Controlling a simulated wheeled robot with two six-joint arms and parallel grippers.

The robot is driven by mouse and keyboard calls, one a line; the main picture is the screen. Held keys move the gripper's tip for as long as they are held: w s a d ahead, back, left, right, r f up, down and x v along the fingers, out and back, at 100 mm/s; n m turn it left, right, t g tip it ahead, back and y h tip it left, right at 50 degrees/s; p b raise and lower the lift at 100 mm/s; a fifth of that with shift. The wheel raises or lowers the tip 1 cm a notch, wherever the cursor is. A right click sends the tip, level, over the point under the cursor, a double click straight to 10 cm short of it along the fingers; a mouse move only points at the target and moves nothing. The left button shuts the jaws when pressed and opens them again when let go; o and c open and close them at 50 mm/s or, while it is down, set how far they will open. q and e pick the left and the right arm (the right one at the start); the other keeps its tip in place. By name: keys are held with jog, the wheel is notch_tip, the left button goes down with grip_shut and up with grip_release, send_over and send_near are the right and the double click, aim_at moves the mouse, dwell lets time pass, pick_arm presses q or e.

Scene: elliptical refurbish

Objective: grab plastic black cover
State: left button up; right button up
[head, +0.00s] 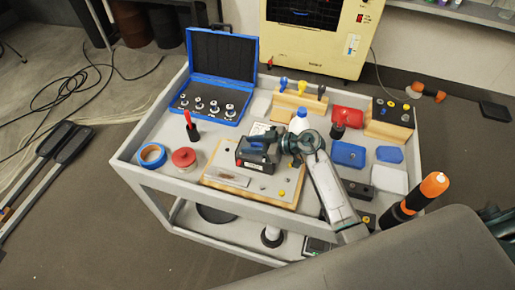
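A black boxy part with a small pale label, which may be the plastic black cover (262,167), sits on a light wooden board (215,178) in the middle of the cart. My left gripper is not in view.
The grey cart (270,213) is crowded. A blue open case (222,55), blue tape (152,154) and a red roll (184,158) lie left. A white-capped bottle (299,121) and a tool stand (300,103) are behind.

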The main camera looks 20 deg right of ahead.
grip_shut()
